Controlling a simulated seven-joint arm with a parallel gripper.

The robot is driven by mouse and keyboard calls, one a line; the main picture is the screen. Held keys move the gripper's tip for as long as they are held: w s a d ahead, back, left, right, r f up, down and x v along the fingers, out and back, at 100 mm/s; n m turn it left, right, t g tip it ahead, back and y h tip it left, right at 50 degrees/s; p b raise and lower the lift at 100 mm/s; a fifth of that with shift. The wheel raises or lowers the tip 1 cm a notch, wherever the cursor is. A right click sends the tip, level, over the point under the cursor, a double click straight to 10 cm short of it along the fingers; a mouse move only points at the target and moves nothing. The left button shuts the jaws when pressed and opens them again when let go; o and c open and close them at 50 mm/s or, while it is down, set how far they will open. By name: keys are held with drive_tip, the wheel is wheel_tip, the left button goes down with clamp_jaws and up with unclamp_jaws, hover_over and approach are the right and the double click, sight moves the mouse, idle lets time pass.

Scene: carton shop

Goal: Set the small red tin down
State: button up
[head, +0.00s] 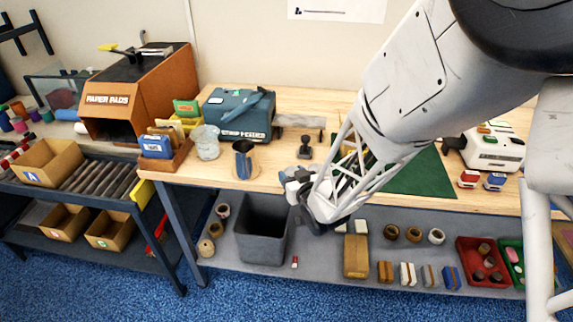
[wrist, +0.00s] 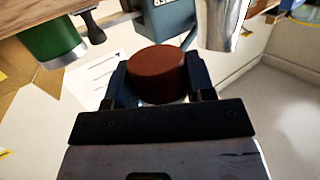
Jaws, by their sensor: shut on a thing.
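The small red tin (wrist: 157,72), round and brownish red, sits between the two dark fingers of my gripper (wrist: 158,84) in the wrist view. My gripper is shut on it, with a finger on either side. In the head view my gripper (head: 296,182) is near the front edge of the wooden bench (head: 215,172), above and right of the grey bin. The held tin cannot be made out there. I cannot tell how high it is above the bench.
A metal cup (head: 245,158), a dark stamp (head: 305,147) and a teal machine (head: 238,112) stand on the bench. A grey bin (head: 262,238) stands below the front edge. A green mat (head: 425,176) lies right, partly hidden by my arm. Bare wood shows left of my gripper.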

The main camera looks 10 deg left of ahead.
drive_tip(key=shift+w+d+r+x, duration=0.1)
drive_tip(key=shift+d+x, duration=0.05)
drive_tip(key=shift+x, duration=0.9)
drive_tip(key=shift+w+d+r+x, duration=0.1)
drive_tip(key=shift+w+d+x, duration=0.05)
drive_tip(key=shift+x, duration=0.85)
drive_tip(key=shift+w+d+r+x, duration=0.1)
drive_tip(key=shift+d+x, duration=0.05)
drive_tip(key=shift+x, duration=0.9)
drive_tip(key=shift+w+a+f, duration=0.15)
drive_tip(key=shift+w+a, duration=0.05)
drive_tip(key=shift+w, duration=0.35)
drive_tip(key=shift+w+a+f, duration=0.15)
drive_tip(key=shift+w+f, duration=0.05)
drive_tip(key=shift+w, duration=0.1)
drive_tip(key=shift+f, duration=1.35)
drive_tip(key=shift+f, duration=0.25)
drive_tip(key=o, duration=0.9)
drive_tip(key=shift+v, duration=4)
